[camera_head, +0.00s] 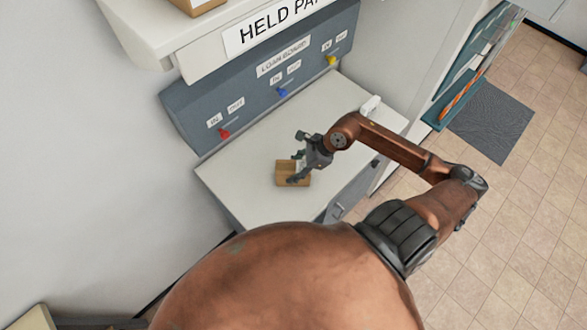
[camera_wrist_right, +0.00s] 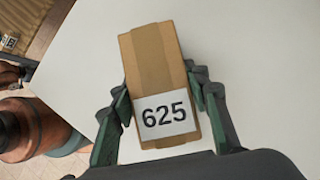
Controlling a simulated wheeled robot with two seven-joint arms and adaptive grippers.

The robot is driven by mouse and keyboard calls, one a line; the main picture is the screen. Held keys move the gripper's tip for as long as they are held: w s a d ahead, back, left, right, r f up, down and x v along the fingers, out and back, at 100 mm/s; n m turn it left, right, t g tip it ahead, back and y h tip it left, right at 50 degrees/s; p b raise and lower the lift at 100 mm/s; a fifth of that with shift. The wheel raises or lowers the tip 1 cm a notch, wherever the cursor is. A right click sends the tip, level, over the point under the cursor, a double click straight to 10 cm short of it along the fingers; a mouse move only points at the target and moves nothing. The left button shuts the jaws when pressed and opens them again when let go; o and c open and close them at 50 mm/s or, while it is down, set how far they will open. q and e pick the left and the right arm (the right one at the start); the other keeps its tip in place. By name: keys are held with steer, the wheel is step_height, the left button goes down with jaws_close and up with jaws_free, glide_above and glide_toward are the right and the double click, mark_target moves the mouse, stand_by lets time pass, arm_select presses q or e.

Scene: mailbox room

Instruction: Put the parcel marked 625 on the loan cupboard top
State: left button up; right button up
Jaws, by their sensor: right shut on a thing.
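The parcel (camera_head: 287,173) is a small brown cardboard box. In the right wrist view the parcel (camera_wrist_right: 153,60) shows a white label reading 625. My right gripper (camera_head: 299,169) has its fingers on either side of the parcel and is shut on it. The parcel is at the white top of the loan cupboard (camera_head: 245,178), below the loan board; I cannot tell whether it touches the surface. The cupboard top also fills much of the right wrist view (camera_wrist_right: 265,70). My left gripper is not in view.
The grey loan board (camera_head: 270,75) with red, blue and yellow hooks stands behind the cupboard top. Above it is a white shelf marked HELD PA... (camera_head: 170,45) with a box (camera_head: 195,5). A small white object (camera_head: 370,105) lies at the top's right edge. Much of the top is clear.

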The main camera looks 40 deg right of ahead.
steer(key=o, duration=1.6)
steer(key=v, duration=1.2)
steer(key=shift+b, duration=0.3)
